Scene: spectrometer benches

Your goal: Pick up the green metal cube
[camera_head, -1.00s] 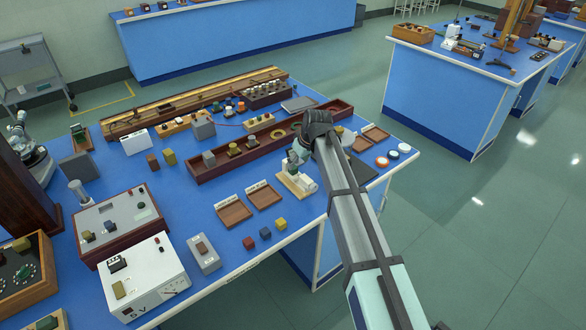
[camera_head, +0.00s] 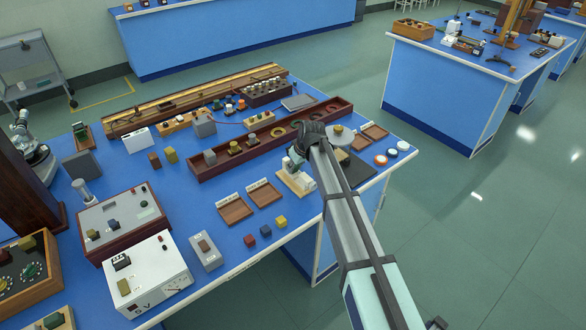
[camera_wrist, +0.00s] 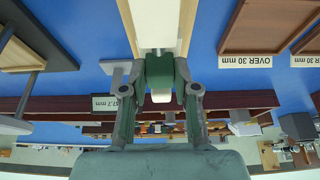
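The green metal cube (camera_wrist: 160,69) shows in the wrist view between my two fingertips, with a finger against each side. My gripper (camera_wrist: 160,76) looks shut on it. A cream wooden stand (camera_wrist: 157,20) with a pale strip lies directly beyond the cube. In the head view my gripper (camera_head: 292,163) is low over this small cream stand (camera_head: 294,184) near the bench's front edge. The cube cannot be made out there. I cannot tell whether the cube still touches the stand.
Two brown trays (camera_head: 235,210) stand left of the stand; a wrist-view label reads "OVER 30 mm". Blue, red and yellow cubes (camera_head: 265,231) lie in front. A long wooden box (camera_head: 222,167) runs behind. A round grey plate (camera_head: 341,136) stands to the right.

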